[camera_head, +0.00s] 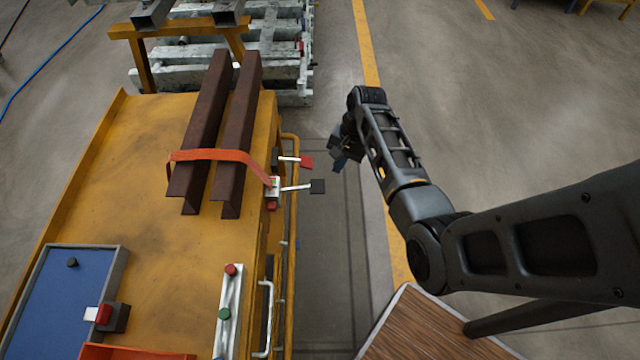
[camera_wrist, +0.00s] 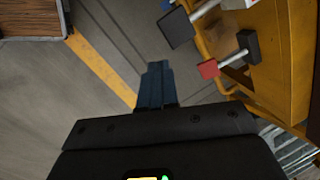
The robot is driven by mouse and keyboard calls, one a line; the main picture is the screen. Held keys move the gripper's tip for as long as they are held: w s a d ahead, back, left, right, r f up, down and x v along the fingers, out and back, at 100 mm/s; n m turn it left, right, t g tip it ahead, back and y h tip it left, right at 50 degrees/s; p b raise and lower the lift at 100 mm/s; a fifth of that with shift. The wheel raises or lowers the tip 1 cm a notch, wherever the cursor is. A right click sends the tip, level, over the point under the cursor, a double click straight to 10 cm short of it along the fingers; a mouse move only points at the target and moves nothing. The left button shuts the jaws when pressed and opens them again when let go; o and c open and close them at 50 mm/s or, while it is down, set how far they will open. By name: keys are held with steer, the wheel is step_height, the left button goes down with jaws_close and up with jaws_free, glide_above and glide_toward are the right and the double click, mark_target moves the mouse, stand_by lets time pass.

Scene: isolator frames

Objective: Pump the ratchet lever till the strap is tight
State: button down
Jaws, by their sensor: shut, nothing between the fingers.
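An orange strap (camera_head: 215,155) crosses two brown steel angle bars (camera_head: 205,125) on the yellow cart. It runs down to a small pale ratchet body (camera_head: 272,187) at the cart's right edge. A lever with a dark square grip (camera_head: 318,186) sticks out to the right there; its grip also shows in the wrist view (camera_wrist: 177,27). A second lever with a red grip (camera_head: 307,162) sits just behind it and shows in the wrist view (camera_wrist: 208,69). My gripper (camera_head: 338,163) is right of both levers, apart from them. Its blue fingers (camera_wrist: 157,85) are shut and empty.
The yellow cart (camera_head: 130,160) has a side rail (camera_head: 292,230) along its right edge. A blue tray (camera_head: 65,290) and a button panel (camera_head: 229,310) lie nearer. A wood-topped table (camera_head: 430,325) stands at lower right. Floor is open between cart and arm.

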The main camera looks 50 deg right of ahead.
mark_target(322, 185)
steer(key=n+p, duration=0.1)
steer(key=n, duration=0.7)
steer(key=a+r+n+p, duration=0.1)
steer(key=n, duration=0.8)
steer(key=w+n+p, duration=0.1)
steer(key=n+p, duration=0.1)
steer(key=n, duration=0.6)
steer(key=shift+w+a+r+n, duration=0.1)
steer(key=shift+a+r+n, duration=0.05)
steer(key=shift+a+n, duration=0.2)
steer(key=shift+a, duration=0.1)
steer(key=b+x, duration=0.6)
steer(key=x, duration=0.1)
